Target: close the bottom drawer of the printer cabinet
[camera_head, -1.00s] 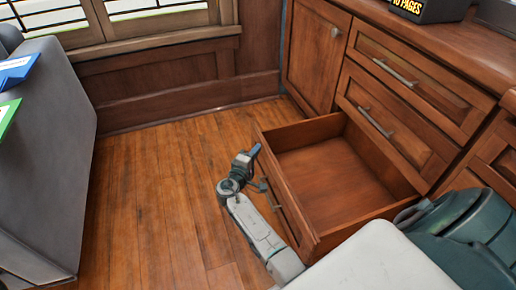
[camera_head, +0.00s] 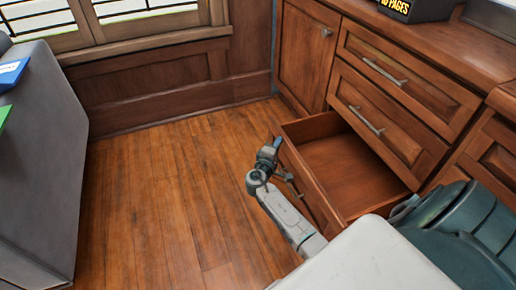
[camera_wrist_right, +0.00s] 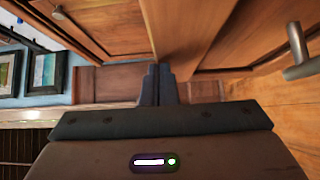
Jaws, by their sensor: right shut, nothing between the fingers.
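The bottom drawer (camera_head: 352,172) of the wooden printer cabinet (camera_head: 428,85) is pulled partly out and looks empty inside. Its front panel (camera_head: 312,190) faces the open floor. My right gripper (camera_head: 276,144) is at the outer side of that front panel, near its far top corner. I cannot tell whether it touches the wood. In the right wrist view, the fingers (camera_wrist_right: 158,84) are shut together with nothing between them, beside wood panels and a metal handle (camera_wrist_right: 298,50). My left gripper is not in view.
Two closed drawers (camera_head: 405,88) sit above the open one, with a cupboard door (camera_head: 306,52) to their left. A black box (camera_head: 420,10) stands on the cabinet top. A grey piece of furniture (camera_head: 42,165) is at left. The wood floor (camera_head: 165,195) between is clear.

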